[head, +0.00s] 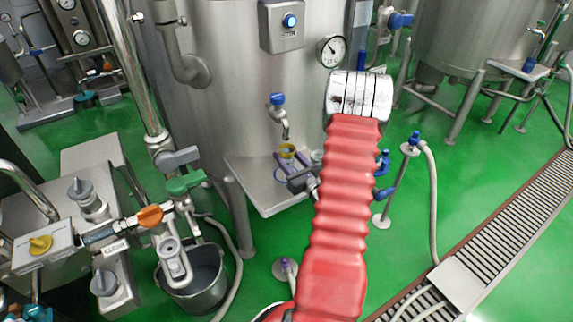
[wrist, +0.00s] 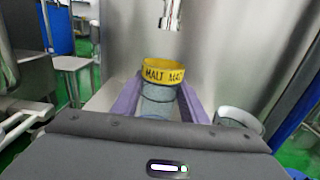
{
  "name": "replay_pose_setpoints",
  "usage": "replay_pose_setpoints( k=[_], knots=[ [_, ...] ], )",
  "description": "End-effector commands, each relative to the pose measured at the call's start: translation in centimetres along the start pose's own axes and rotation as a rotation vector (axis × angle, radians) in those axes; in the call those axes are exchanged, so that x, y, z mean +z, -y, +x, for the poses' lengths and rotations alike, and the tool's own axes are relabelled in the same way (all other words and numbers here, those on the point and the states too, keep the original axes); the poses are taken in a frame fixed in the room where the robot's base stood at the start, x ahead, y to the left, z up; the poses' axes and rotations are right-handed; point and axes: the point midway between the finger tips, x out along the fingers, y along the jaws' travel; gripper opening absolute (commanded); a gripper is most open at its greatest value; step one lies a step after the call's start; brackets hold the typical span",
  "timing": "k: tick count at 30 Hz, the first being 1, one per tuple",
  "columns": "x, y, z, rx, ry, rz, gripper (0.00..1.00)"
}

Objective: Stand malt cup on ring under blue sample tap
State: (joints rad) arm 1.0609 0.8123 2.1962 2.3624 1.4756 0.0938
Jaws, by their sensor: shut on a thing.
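The malt cup (wrist: 163,74) is a clear cup with a yellow lettered band at its rim; the yellow rim also shows in the head view (head: 287,151). My gripper (head: 291,160) is shut on it, with one purple finger on each side. The cup looks upright; its base is hidden. The blue sample tap (head: 278,100) is on the tank, its spout (wrist: 172,14) above and slightly beyond the cup in the wrist view. Whether the cup touches the shelf cannot be told.
A second clear cup (wrist: 240,120) stands right of my gripper on the steel shelf (head: 262,196). The steel tank (head: 225,90) rises behind. A blue-handled valve with a hose (head: 411,147) stands at right.

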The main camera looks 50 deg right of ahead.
Motion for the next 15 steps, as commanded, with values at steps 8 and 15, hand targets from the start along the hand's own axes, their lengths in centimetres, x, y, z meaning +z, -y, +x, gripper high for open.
replay_pose_setpoints(
  k=[8, 15],
  knots=[
    [-1.2, 0.0, 0.0, 0.0, 0.0, 0.001, 0.15],
    [-3.6, 0.0, 0.2, 0.0, 0.0, 0.0, 0.15]
  ],
)
